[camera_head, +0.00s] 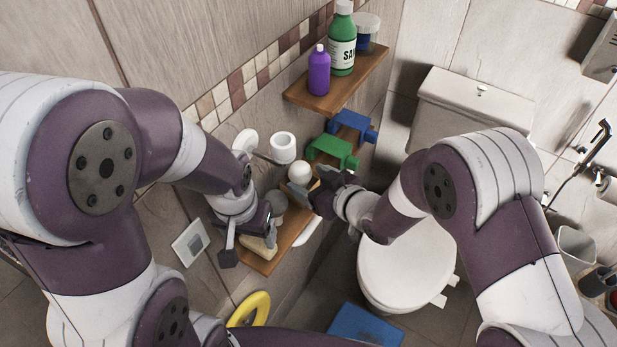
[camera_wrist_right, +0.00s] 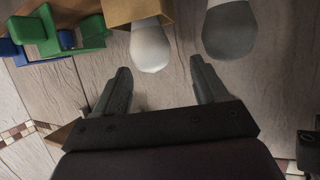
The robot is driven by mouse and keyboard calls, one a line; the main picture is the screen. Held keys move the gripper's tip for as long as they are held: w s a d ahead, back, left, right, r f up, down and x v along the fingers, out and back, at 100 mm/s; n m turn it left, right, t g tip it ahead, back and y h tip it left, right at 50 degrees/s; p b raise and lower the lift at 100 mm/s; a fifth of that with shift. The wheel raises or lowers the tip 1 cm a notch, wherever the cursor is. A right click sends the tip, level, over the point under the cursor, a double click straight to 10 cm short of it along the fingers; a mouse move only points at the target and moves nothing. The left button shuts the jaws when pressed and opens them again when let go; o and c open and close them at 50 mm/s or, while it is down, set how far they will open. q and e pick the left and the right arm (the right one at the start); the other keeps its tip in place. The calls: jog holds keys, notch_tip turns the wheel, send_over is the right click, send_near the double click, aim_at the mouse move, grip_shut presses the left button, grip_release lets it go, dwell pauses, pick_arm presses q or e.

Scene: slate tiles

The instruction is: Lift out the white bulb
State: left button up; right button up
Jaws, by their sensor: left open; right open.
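The white bulb (camera_head: 299,172) stands above the lower wooden shelf (camera_head: 268,266) in the head view. In the right wrist view the white bulb (camera_wrist_right: 150,47) sits with its base in a tan holder (camera_wrist_right: 138,11). A grey bulb (camera_head: 277,201) is beside it; it also shows in the right wrist view (camera_wrist_right: 228,31). My right gripper (camera_head: 313,184) is open and empty close to the white bulb, whose end points toward the gap between its fingers (camera_wrist_right: 160,80). My left gripper (camera_head: 249,238) is open at the near end of the shelf, by a pale tan block (camera_head: 259,250).
Green (camera_head: 332,152) and blue (camera_head: 352,126) brackets stick out beyond the bulb. The upper shelf (camera_head: 335,92) holds purple and green bottles. A toilet (camera_head: 405,275) stands at right.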

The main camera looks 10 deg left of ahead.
aim_at(295, 165)
pick_arm(q)
jog(key=f+b, duration=0.1)
jog(key=w+f+b, duration=0.1)
jog(key=f, duration=0.1)
jog(key=shift+w+d+f, duration=0.1)
jog(key=shift+f, duration=0.2)
pick_arm(e)
jog(key=x, duration=0.5)
jog(key=d+x, duration=0.1)
jog(key=x, duration=0.1)
jog(key=shift+w+a+f, duration=0.2)
jog(key=shift+w+f, duration=0.3)
jog(key=shift+w, duration=0.1)
pick_arm(q)
jog(key=shift+s, duration=0.2)
pick_arm(e)
jog(key=shift+a+r, duration=0.1)
jog(key=shift+a, duration=0.35)
pick_arm(q)
jog(key=shift+w, duration=0.15)
pick_arm(e)
jog(key=shift+w+d, duration=0.15)
jog(key=shift+w, duration=0.05)
jog(key=c, duration=0.6)
jog(key=shift+r, duration=0.15)
